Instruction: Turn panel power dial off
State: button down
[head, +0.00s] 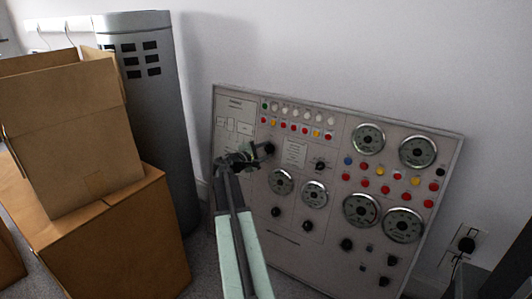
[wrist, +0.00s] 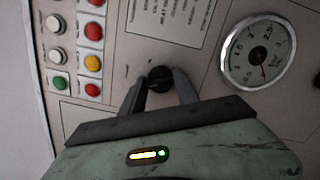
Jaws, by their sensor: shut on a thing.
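The control panel (head: 290,238) leans against the wall, with gauges, buttons and several black dials. In the wrist view, a round black dial (wrist: 160,76) sits between the fingertips of my gripper (wrist: 160,87). The fingers are shut on this dial from both sides; its lower part is partly hidden. In the head view, my gripper (head: 262,153) reaches to the upper left part of the panel, at the same dial (head: 269,148). The dial's pointer and any label for it cannot be made out.
Red, yellow, white and green buttons (wrist: 93,62) lie left of the dial in the wrist view, and a round gauge (wrist: 258,52) lies to the right. Cardboard boxes (head: 112,245) and a grey cylinder (head: 160,110) stand left of the panel. A wall outlet (head: 466,244) is at the right.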

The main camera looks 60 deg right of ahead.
jog(key=shift+n+b, duration=0.3)
jog(key=shift+n, duration=1.7)
jog(key=c, duration=0.9)
grip_release()
jog(key=shift+a, duration=0.1)
jog(key=a, duration=0.5)
jog(key=a+r+p, duration=0.1)
jog(key=a, duration=0.1)
jog(key=shift+w+a, duration=0.3)
jog(key=shift+w, duration=0.05)
